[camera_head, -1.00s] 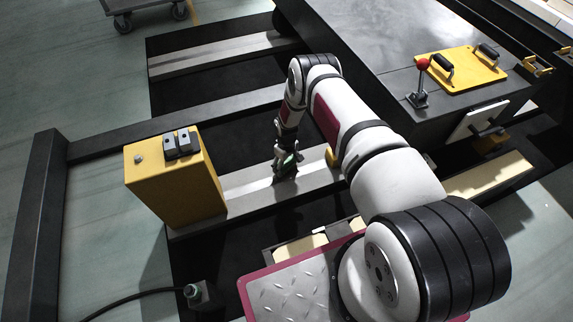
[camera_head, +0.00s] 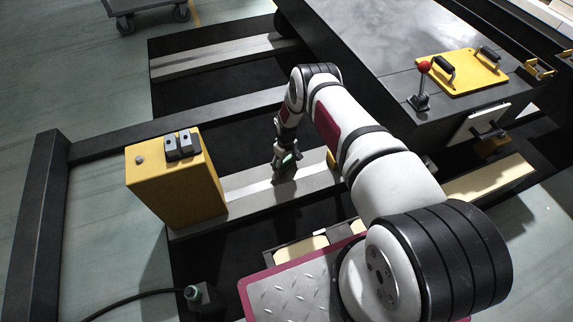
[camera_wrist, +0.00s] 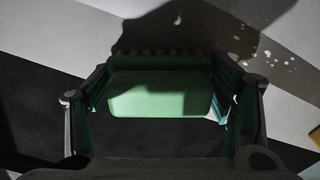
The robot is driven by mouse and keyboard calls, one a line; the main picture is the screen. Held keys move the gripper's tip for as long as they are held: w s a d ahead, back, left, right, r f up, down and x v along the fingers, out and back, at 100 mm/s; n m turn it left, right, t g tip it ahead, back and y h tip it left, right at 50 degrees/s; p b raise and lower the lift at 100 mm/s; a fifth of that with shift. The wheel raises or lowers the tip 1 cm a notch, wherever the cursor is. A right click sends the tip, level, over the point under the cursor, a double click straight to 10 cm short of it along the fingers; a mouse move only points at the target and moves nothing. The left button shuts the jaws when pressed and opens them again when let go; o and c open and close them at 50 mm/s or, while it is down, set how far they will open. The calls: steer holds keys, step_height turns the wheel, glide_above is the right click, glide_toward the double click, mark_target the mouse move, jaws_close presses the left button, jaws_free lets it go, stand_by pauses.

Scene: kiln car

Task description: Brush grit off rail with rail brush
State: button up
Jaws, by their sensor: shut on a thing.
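My gripper (camera_head: 285,158) is shut on the green rail brush (camera_wrist: 160,93), one finger on each side of its block. A row of bristle tufts shows along the brush's far edge in the wrist view. The brush is low over the pale grey rail (camera_head: 243,188), to the right of the yellow box; I cannot tell whether the bristles touch it. Pale specks of grit (camera_wrist: 266,54) lie on the rail ahead and to the right of the brush in the wrist view. A dark shadow covers part of the rail there.
A yellow box (camera_head: 175,185) stands at the rail's left end. The dark kiln car (camera_head: 385,45), with a red-knobbed lever (camera_head: 422,85) and a yellow plate (camera_head: 462,75), is at the right. A black cable connector (camera_head: 195,295) lies at the lower left.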

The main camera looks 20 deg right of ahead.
mark_target(284, 192)
stand_by(0.3)
steer(key=shift+s+p, duration=1.15)
steer(key=shift+s, duration=0.7)
steer(key=shift+s+p, duration=1)
steer(key=shift+s, duration=0.7)
steer(key=shift+s+p, duration=0.8)
steer(key=shift+s, duration=0.95)
steer(key=shift+a+b, duration=0.35)
steer(key=shift+a, duration=1.9)
